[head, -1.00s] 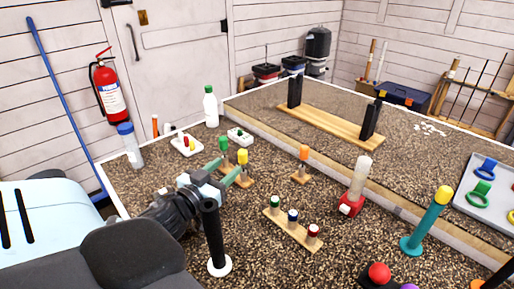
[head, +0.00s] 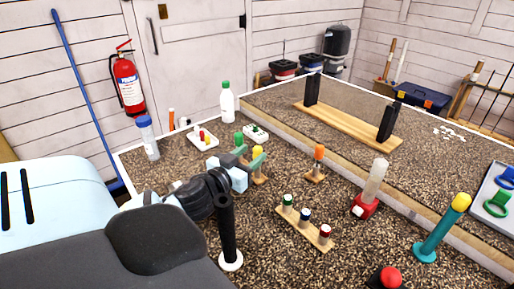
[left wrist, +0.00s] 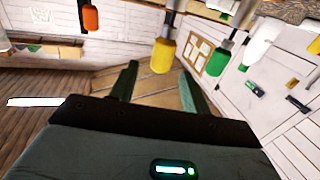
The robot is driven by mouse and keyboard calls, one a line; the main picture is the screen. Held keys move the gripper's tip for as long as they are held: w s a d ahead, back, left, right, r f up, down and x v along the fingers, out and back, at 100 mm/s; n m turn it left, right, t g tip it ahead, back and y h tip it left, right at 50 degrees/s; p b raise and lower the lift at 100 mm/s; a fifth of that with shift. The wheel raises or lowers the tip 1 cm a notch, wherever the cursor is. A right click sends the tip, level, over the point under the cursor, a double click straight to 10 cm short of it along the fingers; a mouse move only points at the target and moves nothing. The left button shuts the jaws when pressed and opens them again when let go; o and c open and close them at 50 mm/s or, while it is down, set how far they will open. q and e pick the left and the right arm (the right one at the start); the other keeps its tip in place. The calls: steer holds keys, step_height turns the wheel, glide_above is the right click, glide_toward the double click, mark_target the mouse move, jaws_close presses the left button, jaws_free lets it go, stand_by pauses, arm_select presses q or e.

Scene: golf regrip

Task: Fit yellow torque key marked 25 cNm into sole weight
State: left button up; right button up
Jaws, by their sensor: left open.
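The yellow-handled key (head: 257,152) stands upright in a small wooden stand (head: 260,179), beside a green-handled key (head: 238,137). My left gripper (head: 250,154) is open close to these two keys. In the left wrist view the yellow handle (left wrist: 163,55) appears just beyond and between the two open fingertips (left wrist: 160,72). The green handle (left wrist: 219,51) is to the right of the fingers there. I cannot tell whether a finger touches the yellow handle. Its marking is not readable. I cannot make out the sole weight. My right gripper is not in view.
An orange-handled key (head: 319,152) stands alone on a small block. A wooden rack (head: 303,232) holds green, blue and red-capped pieces. A red-based bottle (head: 364,207) and a teal post (head: 436,232) stand right. A black post (head: 228,225) rises near my left arm.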

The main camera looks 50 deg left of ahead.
mark_target(257, 148)
arm_select(q)
steer(key=shift+w+a+r, duration=0.1)
steer(key=shift+w+a, duration=0.1)
steer(key=shift+w, duration=0.75)
steer(key=shift+w+a, duration=0.15)
steer(key=shift+w, duration=0.8)
jaws_close()
steer(key=shift+r+p, duration=0.35)
steer(key=shift+r, duration=1.25)
steer(key=shift+s+a+r, duration=0.1)
steer(key=shift+s+r, duration=0.05)
steer(key=shift+r, duration=0.1)
steer(key=s+a+r, duration=0.1)
steer(key=s+a, duration=0.7)
steer(key=s, duration=0.5)
steer(key=shift+s+a+r, duration=0.15)
steer(key=shift+a, duration=0.05)
